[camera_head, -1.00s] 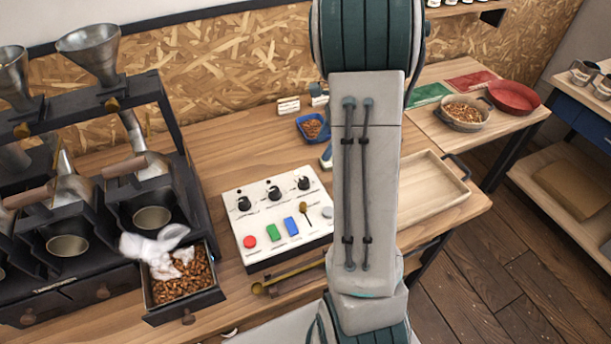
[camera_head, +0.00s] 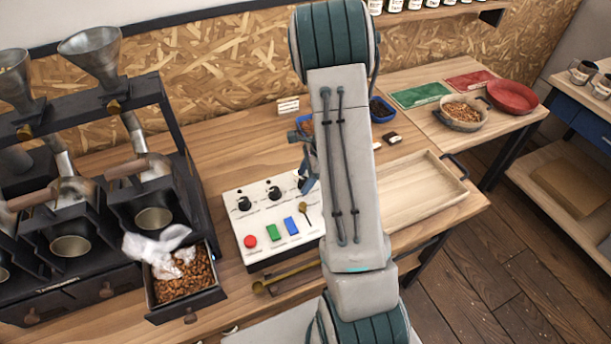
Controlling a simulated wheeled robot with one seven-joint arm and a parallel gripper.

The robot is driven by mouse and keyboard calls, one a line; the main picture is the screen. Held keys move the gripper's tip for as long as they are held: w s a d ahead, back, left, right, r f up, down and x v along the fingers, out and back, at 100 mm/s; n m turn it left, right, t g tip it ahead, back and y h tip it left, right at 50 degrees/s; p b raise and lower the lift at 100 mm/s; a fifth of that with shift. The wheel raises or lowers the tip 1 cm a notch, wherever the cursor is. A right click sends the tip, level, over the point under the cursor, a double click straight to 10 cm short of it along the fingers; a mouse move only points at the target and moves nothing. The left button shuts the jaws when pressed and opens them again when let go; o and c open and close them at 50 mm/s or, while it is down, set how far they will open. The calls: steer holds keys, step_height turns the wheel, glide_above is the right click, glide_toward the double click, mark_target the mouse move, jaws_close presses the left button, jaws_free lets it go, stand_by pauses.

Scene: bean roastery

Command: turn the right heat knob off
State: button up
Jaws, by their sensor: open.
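The white control panel (camera_head: 262,222) stands on the bench with a row of black heat knobs along its upper part. The left knob (camera_head: 244,203) and the middle knob (camera_head: 274,193) show clearly. The right knob is hidden behind my gripper (camera_head: 307,181), so its setting cannot be read. My gripper is open, seen partly past my arm, with its fingers pointing down over the right knob's place. I cannot tell whether the fingers touch the knob.
A red button (camera_head: 250,242), a green button (camera_head: 273,232), a blue button (camera_head: 291,226) and a small brass lever (camera_head: 305,214) sit below the knobs. An open drawer of beans (camera_head: 184,286) is left of the panel. A wooden tray (camera_head: 425,205) lies to the right.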

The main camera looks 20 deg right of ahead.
steer(key=c, duration=1)
steer(key=shift+o, duration=0.2)
steer(key=n+g+b, duration=0.1)
steer(key=n, duration=0.1)
steer(key=n+g+b, duration=0.1)
steer(key=n, duration=0.2)
steer(key=shift+w+n, duration=0.2)
steer(key=shift+n, duration=0.1)
steer(key=n+g, duration=0.1)
steer(key=n, duration=0.2)
steer(key=n+g+h+b, duration=0.1)
steer(key=n, duration=0.2)
steer(key=shift+w, duration=0.15)
steer(key=shift+n, duration=0.3)
steer(key=o, duration=1)
steer(key=shift+c, duration=0.2)
